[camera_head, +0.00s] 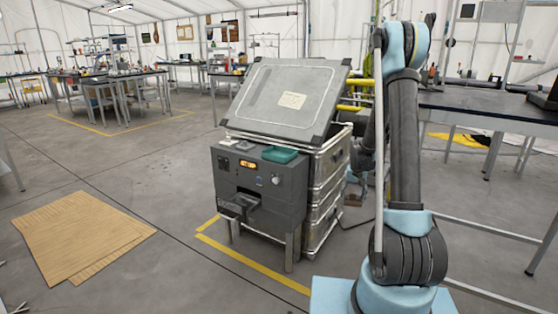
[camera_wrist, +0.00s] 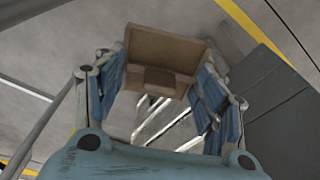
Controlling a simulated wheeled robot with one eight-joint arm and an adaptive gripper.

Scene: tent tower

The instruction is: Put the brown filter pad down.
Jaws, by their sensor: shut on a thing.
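The brown filter pad (camera_wrist: 165,50) is a tan-brown, block-like piece with a recessed middle, seen in the wrist view. My gripper (camera_wrist: 158,78) has its blue-padded fingers on either side of the pad and is shut on it. The pad is held tilted, with grey floor behind it. In the head view my arm stands at the right of the grey machine, and the gripper is mostly hidden behind the arm. A small brown patch shows low beside the metal case there; I cannot tell if it is the pad.
A grey machine (camera_head: 258,190) with a green tray (camera_head: 280,154) stands before a ribbed metal case (camera_head: 328,190) with its lid (camera_head: 285,98) raised. A dark-topped table (camera_head: 480,105) is at the right. Cardboard sheets (camera_head: 82,235) lie on the floor at left, with clear floor around them.

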